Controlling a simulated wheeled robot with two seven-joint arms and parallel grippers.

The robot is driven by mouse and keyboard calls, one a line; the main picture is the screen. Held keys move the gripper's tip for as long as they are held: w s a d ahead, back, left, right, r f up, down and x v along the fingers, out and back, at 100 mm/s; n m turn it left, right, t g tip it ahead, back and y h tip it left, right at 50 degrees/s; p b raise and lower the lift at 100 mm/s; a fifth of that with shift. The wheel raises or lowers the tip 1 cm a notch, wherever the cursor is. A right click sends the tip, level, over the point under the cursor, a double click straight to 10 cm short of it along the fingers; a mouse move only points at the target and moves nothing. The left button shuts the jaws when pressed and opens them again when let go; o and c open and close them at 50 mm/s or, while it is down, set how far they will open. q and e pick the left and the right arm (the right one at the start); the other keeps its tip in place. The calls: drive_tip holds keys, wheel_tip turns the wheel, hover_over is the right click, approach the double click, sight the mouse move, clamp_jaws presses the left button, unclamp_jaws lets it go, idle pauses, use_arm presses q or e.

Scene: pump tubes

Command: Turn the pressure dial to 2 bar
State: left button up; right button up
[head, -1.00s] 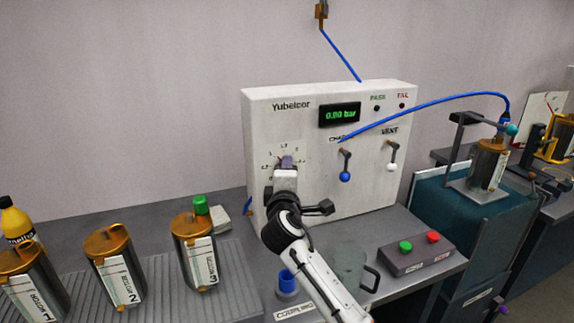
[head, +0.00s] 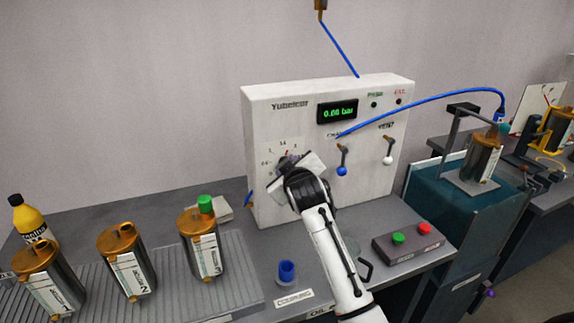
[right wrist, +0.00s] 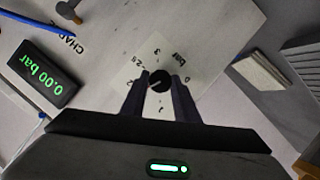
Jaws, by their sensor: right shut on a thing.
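The pressure dial (head: 268,157) is a black knob on a pale scale plate at the front left of the white Yubelcor panel (head: 370,105). In the head view my right gripper (head: 287,166) covers much of it. In the right wrist view my right gripper (right wrist: 160,84) has its two fingers on either side of the dial knob (right wrist: 159,80) and is shut on it. A light line on the knob slants toward the lower left there; its exact reading is unclear. The display (head: 338,112) reads 0.00 bar. My left gripper is not in view.
The blue-knobbed lever (head: 342,170) and white-knobbed lever (head: 387,160) are right of the dial. A button box (head: 410,245) stands in front of the panel. Several metal cylinders (head: 126,262) stand at left. A blue hose (head: 420,105) arches to the right.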

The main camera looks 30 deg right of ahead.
drive_tip(key=m+y, duration=0.2)
drive_tip(key=m, duration=0.1)
drive_tip(key=shift+d+f, duration=0.1)
drive_tip(key=shift+y, duration=0.3)
idle(0.3)
drive_tip(key=o, duration=1.1)
drive_tip(key=shift+c, duration=0.2)
drive_tip(key=shift+s, duration=0.1)
drive_tip(key=v, duration=1)
drive_tip(key=shift+s, duration=0.15)
